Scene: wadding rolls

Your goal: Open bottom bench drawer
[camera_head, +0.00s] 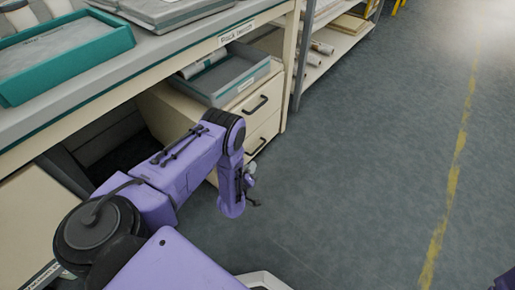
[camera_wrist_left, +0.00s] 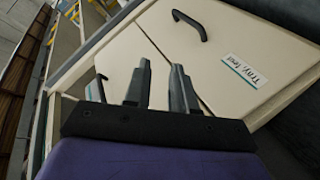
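The bench drawer unit is cream and stands under the bench in the head view. Its upper drawer (camera_head: 270,90) and bottom drawer (camera_head: 268,132) each have a dark bar handle, and both look closed. My left gripper (camera_head: 252,180) hangs in front of the bottom drawer, close to its handle (camera_head: 257,147). My purple arm hides the left part of the drawer fronts. In the left wrist view my gripper's two fingers (camera_wrist_left: 161,85) are apart with nothing between them. Two handles show there, one above (camera_wrist_left: 190,27) and one left of the fingers (camera_wrist_left: 101,87). My right gripper is not visible.
A grey tray (camera_head: 226,85) holding a white roll sits above the drawers. A teal-edged tray (camera_head: 65,62) lies on the bench top. A shelf with rolls (camera_head: 322,47) stands behind. The floor (camera_head: 360,170) to the right is clear, with a worn yellow line (camera_head: 450,185).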

